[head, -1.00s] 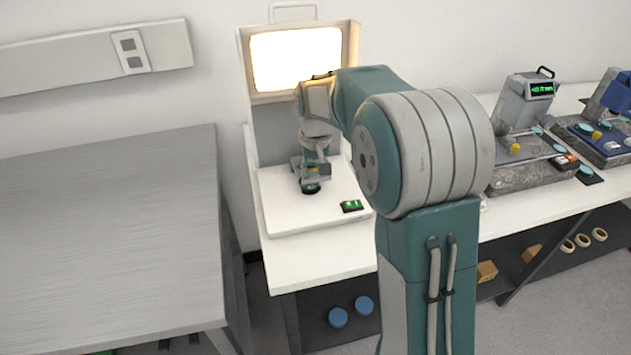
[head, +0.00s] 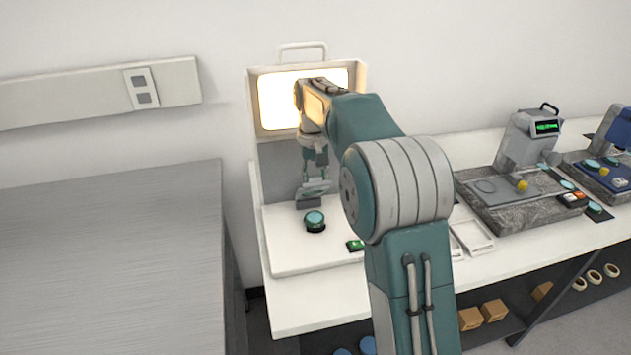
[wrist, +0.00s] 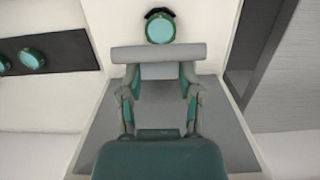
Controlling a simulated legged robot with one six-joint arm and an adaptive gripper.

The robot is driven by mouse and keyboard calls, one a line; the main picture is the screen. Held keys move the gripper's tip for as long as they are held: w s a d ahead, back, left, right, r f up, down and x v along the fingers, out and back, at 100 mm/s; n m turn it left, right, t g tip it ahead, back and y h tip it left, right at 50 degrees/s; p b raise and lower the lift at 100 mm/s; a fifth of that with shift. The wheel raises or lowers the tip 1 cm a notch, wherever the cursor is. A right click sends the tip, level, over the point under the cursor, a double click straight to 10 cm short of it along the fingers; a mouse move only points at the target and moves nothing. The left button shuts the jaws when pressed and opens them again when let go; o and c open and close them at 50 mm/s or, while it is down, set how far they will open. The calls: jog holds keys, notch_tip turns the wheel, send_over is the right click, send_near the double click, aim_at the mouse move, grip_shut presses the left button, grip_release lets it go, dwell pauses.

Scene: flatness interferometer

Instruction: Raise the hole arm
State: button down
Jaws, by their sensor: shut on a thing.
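The interferometer is a white cabinet with a bright lit screen (head: 277,101) and a white base (head: 285,245). The hole arm looks like a grey bar (head: 313,188) in front of the cabinet; it crosses my fingertips in the wrist view (wrist: 160,53). My gripper (head: 314,178) is shut on this bar, its two fingers showing in the wrist view (wrist: 160,85). The bar is above and behind a round teal disc (head: 314,217) on a dark mount; the disc is uncovered, also in the wrist view (wrist: 160,28). The bar's hinge is hidden.
White trays (head: 470,236) and a granite-based gauge (head: 510,195) stand to the right on the white bench. A grey metal table (head: 110,240) is at left. Dark strip with teal discs (wrist: 50,55) shows in the wrist view.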

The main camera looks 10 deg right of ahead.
jog(key=shift+w, duration=0.1)
jog(key=shift+c, duration=1.4)
grip_release()
notch_tip(320, 180, up, 12)
jog(key=w, duration=0.1)
jog(key=shift+w, duration=0.2)
jog(key=shift+a+f, duration=0.1)
